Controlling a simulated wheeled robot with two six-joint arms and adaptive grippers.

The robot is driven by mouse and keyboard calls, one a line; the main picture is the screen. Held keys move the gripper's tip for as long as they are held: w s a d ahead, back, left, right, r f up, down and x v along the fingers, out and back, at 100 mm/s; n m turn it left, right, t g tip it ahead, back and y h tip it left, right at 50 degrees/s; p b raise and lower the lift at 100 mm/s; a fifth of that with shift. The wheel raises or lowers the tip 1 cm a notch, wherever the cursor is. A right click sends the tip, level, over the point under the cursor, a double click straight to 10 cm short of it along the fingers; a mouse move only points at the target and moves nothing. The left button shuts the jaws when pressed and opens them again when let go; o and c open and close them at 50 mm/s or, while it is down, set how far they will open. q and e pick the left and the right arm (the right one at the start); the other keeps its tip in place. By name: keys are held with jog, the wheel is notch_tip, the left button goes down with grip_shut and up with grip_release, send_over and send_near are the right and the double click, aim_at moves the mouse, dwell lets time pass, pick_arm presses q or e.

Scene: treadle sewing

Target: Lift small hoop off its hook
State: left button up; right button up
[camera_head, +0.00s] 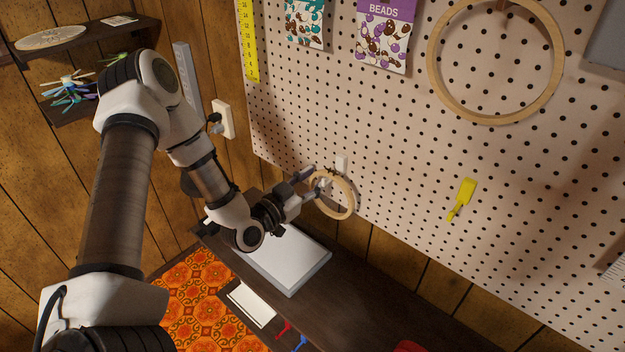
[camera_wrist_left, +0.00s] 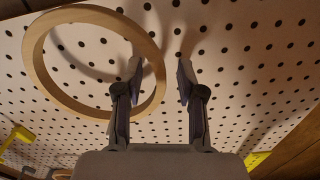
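The small hoop (camera_head: 352,196), a light wooden ring, hangs against the pegboard by a small white hook piece (camera_head: 341,163). My left gripper (camera_head: 311,184) is at the hoop's left side. In the left wrist view the hoop (camera_wrist_left: 37,52) fills the left part. There my left gripper (camera_wrist_left: 160,76) has its fingers spread apart, one over the hoop's opening and one outside it. The right side of the rim appears between them, with gaps on both sides. Whether the fingertips reach past the rim in depth is unclear. My right gripper is not in view.
A large hoop (camera_head: 436,84) hangs at the upper right of the pegboard (camera_head: 400,130). A yellow ruler (camera_head: 246,40) and bead packets (camera_head: 385,35) hang above. A pale flat box (camera_head: 290,262) lies on the dark table (camera_head: 350,300) below.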

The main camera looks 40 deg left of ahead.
pick_arm(q)
jog(key=c, duration=0.4)
jog(key=shift+w+f, duration=0.1)
jog(key=shift+w, duration=0.05)
grip_shut()
jog(key=shift+w, duration=0.1)
jog(key=shift+r, duration=0.2)
jog(key=shift+r+p, duration=0.95)
jog(key=shift+p, duration=0.1)
